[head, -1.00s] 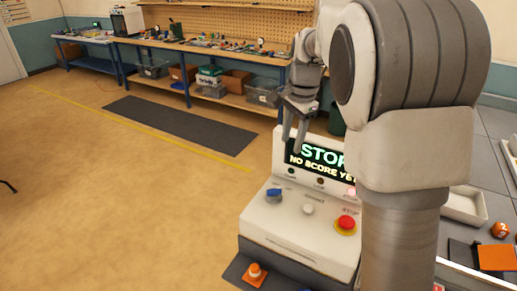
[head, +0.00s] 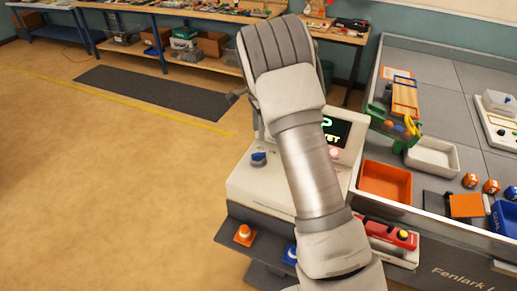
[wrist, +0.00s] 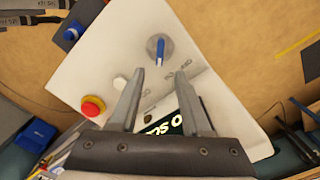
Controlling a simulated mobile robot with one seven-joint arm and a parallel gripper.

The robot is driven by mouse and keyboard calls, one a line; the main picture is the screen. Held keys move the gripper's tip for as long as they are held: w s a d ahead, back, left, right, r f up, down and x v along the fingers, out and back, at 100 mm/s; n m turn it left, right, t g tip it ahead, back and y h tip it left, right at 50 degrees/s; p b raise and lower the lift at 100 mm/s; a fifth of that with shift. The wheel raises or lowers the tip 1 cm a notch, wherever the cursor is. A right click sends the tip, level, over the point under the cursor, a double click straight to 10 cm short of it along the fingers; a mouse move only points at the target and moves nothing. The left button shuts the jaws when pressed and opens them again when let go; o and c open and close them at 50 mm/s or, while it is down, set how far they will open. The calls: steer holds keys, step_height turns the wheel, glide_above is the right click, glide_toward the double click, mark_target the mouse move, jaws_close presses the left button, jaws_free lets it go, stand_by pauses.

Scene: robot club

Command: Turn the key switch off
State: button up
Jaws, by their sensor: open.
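The key switch shows in the wrist view as a blue handle (wrist: 160,50) on a round grey plate, set in the white sloping console (wrist: 103,55). It also shows in the head view as a blue knob (head: 258,158) on the console, left of my arm. My gripper (wrist: 160,74) is open and empty. Its two fingers point toward the switch, which lies just beyond the fingertips and between their lines; no contact is visible.
An orange cone (head: 245,235) stands on the shelf below. An orange tray (head: 385,181) lies to the right.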

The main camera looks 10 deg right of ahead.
mark_target(258, 153)
step_height(258, 153, down, 10)
steer(key=shift+r+p, duration=0.15)
steer(key=shift+p, duration=0.45)
steer(key=shift+c, duration=0.3)
jaws_close()
